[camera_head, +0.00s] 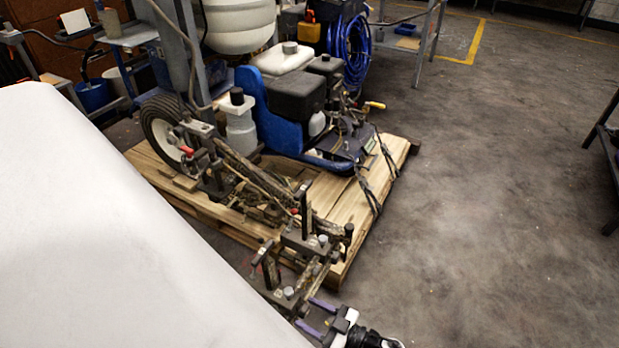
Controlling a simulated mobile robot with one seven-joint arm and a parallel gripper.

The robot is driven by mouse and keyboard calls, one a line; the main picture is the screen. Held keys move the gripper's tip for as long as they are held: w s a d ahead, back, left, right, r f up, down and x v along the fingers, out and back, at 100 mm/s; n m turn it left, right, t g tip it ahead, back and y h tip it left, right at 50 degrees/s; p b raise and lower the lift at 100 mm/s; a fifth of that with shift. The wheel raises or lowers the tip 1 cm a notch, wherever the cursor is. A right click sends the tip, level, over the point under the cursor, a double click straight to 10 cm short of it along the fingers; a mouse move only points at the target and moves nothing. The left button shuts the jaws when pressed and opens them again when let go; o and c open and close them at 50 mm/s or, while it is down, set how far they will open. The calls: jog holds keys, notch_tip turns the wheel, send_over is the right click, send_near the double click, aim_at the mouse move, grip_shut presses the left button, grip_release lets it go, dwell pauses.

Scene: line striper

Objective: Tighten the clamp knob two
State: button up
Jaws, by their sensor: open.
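The line striper (290,110) stands on a wooden pallet, with a blue body, a dark engine and a wheel on the left. Its clamp assembly (305,243) reaches past the pallet's near edge, with dark blocks, upright bars and several knobs. A light grey knob (322,240) sits on the farther block, and another light knob (288,292) on the nearer one. I cannot tell which is clamp knob two. My gripper (304,310) is at the bottom centre, its purple fingers apart and pointing left, close to the nearer block. Nothing shows between them; contact cannot be told.
The wooden pallet (346,240) lies under the machine. Two dark cables (366,188) hang over its right side. A large white surface covers the lower left and hides the floor there. The concrete floor (480,200) on the right is clear. A dark rack (607,150) stands at the right edge.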

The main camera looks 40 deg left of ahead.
jog(key=shift+a, duration=0.4)
jog(key=shift+c, duration=0.3)
jog(key=c, duration=0.9)
